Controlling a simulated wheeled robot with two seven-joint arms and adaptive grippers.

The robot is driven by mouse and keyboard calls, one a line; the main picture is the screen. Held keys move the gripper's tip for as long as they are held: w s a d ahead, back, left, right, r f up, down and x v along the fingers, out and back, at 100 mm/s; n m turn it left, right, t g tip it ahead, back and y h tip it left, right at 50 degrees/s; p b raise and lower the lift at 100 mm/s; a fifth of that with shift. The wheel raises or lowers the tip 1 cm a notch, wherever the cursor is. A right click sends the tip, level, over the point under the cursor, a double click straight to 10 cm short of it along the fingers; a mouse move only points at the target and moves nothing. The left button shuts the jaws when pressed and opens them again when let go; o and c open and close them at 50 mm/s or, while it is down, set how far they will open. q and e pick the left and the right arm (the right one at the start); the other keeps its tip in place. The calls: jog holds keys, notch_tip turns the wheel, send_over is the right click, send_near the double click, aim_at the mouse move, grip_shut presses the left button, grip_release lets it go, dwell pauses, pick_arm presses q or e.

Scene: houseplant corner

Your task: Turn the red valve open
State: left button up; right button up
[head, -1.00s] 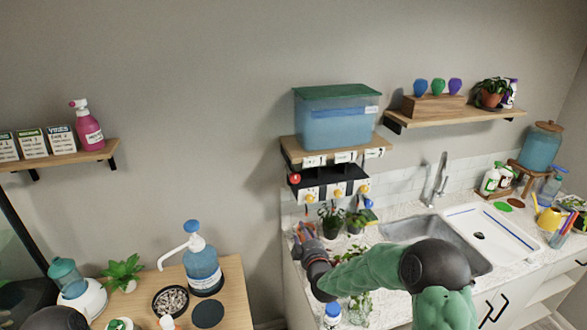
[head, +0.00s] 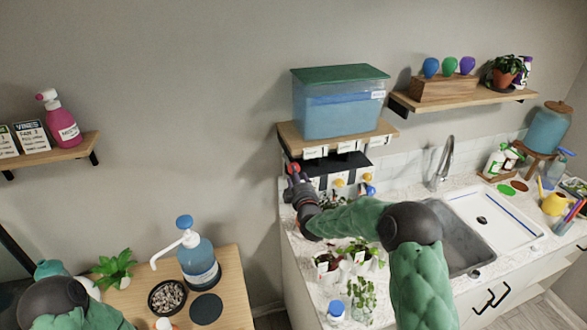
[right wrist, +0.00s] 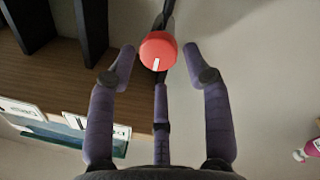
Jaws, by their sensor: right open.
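The red valve (head: 294,168) is a small round knob at the left end of the black unit under the wall shelf. In the right wrist view the red valve (right wrist: 157,46) shows a white mark on its face, pointing down in the picture and slightly left. My right gripper (head: 297,184) is just below the valve in the head view. In the right wrist view my right gripper (right wrist: 158,58) is open, with purple fingers on both sides of the knob and apart from it. My left arm shows at the lower left of the head view, but its gripper is out of view.
A blue tank (head: 338,105) stands on the wooden shelf (head: 310,143) above the valve. Yellow knobs (head: 340,182) are right of it. Potted plants (head: 328,262) stand on the counter below. Bare wall lies to the left.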

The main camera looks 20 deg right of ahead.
jog(key=shift+w+d, duration=0.2)
jog(key=shift+w, duration=2.25)
jog(key=c, duration=0.9)
